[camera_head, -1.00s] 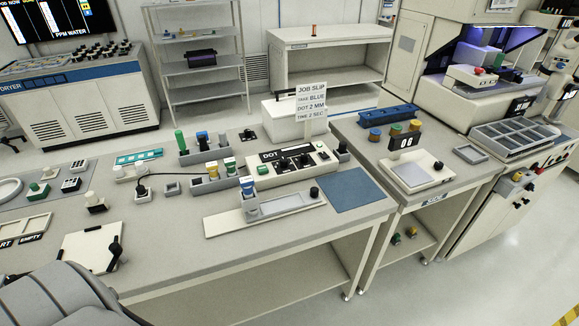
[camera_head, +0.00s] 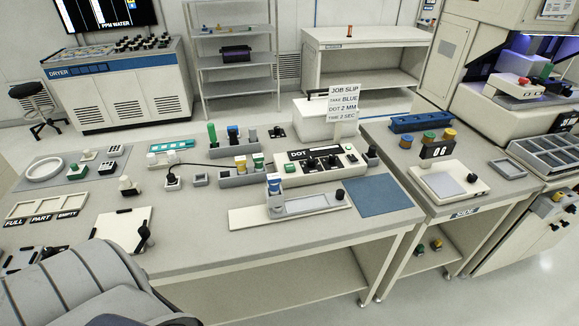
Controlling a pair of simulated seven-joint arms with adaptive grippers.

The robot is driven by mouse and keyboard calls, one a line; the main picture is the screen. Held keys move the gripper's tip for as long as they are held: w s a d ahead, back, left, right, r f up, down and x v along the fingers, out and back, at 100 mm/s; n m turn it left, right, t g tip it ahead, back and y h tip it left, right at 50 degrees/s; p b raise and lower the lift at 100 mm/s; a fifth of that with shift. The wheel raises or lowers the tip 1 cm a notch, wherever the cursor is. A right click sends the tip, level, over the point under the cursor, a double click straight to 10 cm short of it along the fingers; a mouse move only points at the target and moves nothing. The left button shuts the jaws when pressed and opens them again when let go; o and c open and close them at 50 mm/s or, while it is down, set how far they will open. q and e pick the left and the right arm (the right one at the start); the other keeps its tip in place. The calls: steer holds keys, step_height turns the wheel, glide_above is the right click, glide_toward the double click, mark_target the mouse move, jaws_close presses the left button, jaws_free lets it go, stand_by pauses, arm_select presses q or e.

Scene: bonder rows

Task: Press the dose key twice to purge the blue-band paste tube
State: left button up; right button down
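A tube with a blue band and a pale yellowish part (camera_head: 273,184) stands upright in a grey holder at the left end of a long pale plate (camera_head: 247,217) on the bench. Just behind it is the white dispenser unit marked DOT (camera_head: 293,179), with a dark display and several black knobs or keys. Which one is the dose key is too small to tell. A black knob (camera_head: 340,193) stands at the plate's right end. A job slip (camera_head: 345,103) reads TAKE BLUE, DOT 2 MM, TIME 2 SEC. Neither gripper is clearly in view.
Racks behind hold a green-topped tube (camera_head: 212,133), a dark blue tube (camera_head: 233,134) and others. A blue mat (camera_head: 370,196) lies right of the plate. A clip-like board (camera_head: 122,228) lies at left. A side table (camera_head: 462,202) stands at right. The front bench edge is clear.

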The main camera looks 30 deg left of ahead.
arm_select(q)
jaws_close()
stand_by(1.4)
